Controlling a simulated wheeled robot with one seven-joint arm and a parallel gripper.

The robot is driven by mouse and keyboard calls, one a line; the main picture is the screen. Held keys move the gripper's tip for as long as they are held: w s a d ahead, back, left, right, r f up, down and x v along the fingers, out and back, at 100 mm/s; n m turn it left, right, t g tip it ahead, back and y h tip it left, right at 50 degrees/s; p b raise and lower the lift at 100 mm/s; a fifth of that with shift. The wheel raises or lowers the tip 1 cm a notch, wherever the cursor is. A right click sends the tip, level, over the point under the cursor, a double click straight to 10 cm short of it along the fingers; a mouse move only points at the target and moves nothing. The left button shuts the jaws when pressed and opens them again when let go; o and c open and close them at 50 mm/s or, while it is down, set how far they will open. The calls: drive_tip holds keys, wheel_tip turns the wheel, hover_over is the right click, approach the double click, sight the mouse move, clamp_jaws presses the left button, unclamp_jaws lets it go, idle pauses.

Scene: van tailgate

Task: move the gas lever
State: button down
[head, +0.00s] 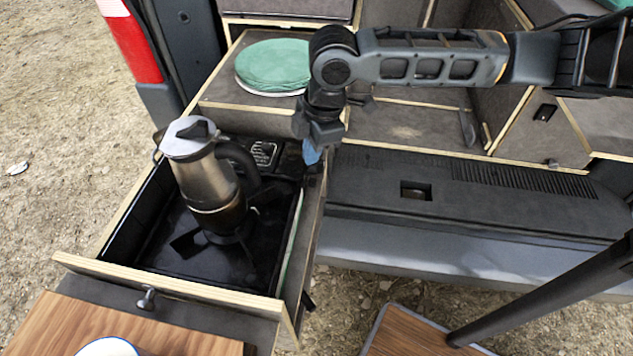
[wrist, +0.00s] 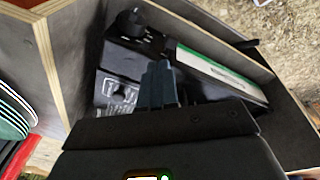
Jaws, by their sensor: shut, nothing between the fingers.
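My gripper (head: 311,152) points down at the right rear of the open drawer, its blue-grey fingers shut and empty. In the wrist view the closed fingers (wrist: 160,85) are over the black stove, beside its label plate (wrist: 118,92). A black knob-like part (wrist: 130,22) stands beyond them; I cannot tell whether it is the gas lever. No lever shows clearly in the head view, where my gripper and the drawer wall cover that corner. The black stove (head: 180,255) fills the drawer, its label (head: 264,153) left of my gripper.
A steel coffee pot (head: 205,170) with a black handle stands on the stove, left of my gripper. A white and green strip (wrist: 220,75) lies along the drawer side. A green round cushion (head: 273,66) sits behind. The drawer's right wall (head: 312,225) is close by.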

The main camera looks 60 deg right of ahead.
sight(315, 180)
drive_tip(key=shift+s+d+r+n+g, duration=0.2)
drive_tip(key=shift+s+r+n+g, duration=0.1)
drive_tip(key=shift+s+r+g, duration=0.5)
drive_tip(key=shift+w, duration=0.15)
drive_tip(key=shift+w+a+f, duration=0.1)
drive_tip(key=shift+a+f, duration=0.05)
drive_tip(key=shift+f, duration=1.6)
drive_tip(key=shift+w+a+f, duration=0.1)
drive_tip(key=shift+f, duration=2.6)
drive_tip(key=shift+s+d+r, duration=0.3)
drive_tip(key=shift+s+d, duration=0.1)
drive_tip(key=shift+d, duration=0.25)
drive_tip(key=shift+s+d+r, duration=0.3)
drive_tip(key=shift+s+d, duration=0.1)
drive_tip(key=shift+d, duration=0.2)
